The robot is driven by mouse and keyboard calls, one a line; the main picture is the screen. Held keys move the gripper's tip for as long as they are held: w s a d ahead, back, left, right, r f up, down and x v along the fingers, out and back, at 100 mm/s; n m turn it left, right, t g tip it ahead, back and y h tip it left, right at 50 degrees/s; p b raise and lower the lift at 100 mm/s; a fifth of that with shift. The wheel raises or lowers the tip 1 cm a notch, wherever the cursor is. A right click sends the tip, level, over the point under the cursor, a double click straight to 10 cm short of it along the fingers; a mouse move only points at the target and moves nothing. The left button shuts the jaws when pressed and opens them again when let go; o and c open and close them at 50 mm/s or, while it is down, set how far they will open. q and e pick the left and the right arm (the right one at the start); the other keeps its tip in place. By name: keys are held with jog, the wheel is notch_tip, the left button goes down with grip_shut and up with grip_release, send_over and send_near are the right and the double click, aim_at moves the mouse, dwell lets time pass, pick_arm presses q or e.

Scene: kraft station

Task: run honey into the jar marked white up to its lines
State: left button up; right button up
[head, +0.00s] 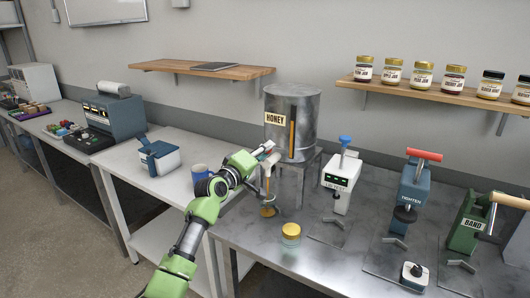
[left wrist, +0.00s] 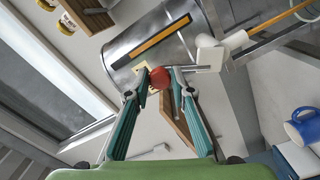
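The grey metal honey tank (head: 305,112) stands on a stand on the bench, with a HONEY label and an amber level strip; it also fills the upper middle of the left wrist view (left wrist: 125,68). My left gripper (head: 268,152) is at the tank's front, low down. In the left wrist view its fingertips close on both sides of a round red knob (left wrist: 160,77). Below the gripper an amber-coloured jar (head: 268,211) stands on the bench, partly hidden. A gold-lidded jar (head: 291,231) stands nearer the front edge. I cannot read any white mark or fill lines. My right gripper is not in view.
To the right stand a white device (head: 341,183), a blue press marked TIGHTEN (head: 413,188) and a green BAND device (head: 468,222). Labelled jars (head: 422,76) line the wall shelf. A blue mug (head: 200,171) is left of my arm.

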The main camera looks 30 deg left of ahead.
pick_arm(q)
jog(key=shift+o, duration=1)
jog(key=shift+s, duration=0.1)
jog(key=s, duration=1.1)
jog(key=shift+s+a, duration=0.4)
jog(key=shift+a, duration=0.05)
dwell(5.3)
